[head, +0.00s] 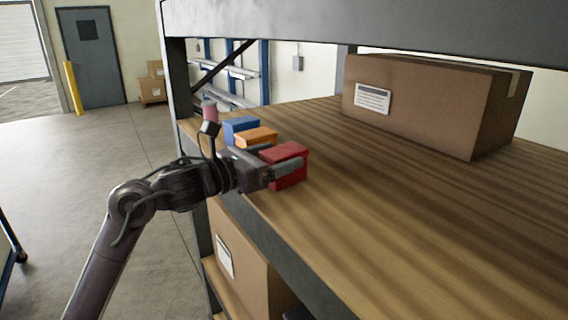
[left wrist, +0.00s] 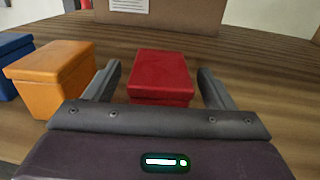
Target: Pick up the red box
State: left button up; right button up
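The red box (head: 291,168) sits on the wooden shelf near its front left edge. My left gripper (head: 277,160) is at the red box, level with it. In the left wrist view, the red box (left wrist: 160,76) lies between the two open fingers of my left gripper (left wrist: 161,82), with a gap visible on each side. The near lower part of the box is close to the gripper body. My right gripper is in neither view.
An orange box (head: 257,136) and a blue box (head: 240,128) stand beside the red box, toward the shelf's left end. A large cardboard box (head: 430,105) stands farther back. The wooden shelf (head: 400,220) is bare to the right. An upper shelf beam (head: 380,28) spans overhead.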

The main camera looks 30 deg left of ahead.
pick_arm(q)
jog(key=c, duration=1.2)
jog(key=shift+r, duration=0.1)
notch_tip(320, 180, up, 10)
jog(key=shift+f+b, duration=0.15)
jog(key=shift+b, duration=0.25)
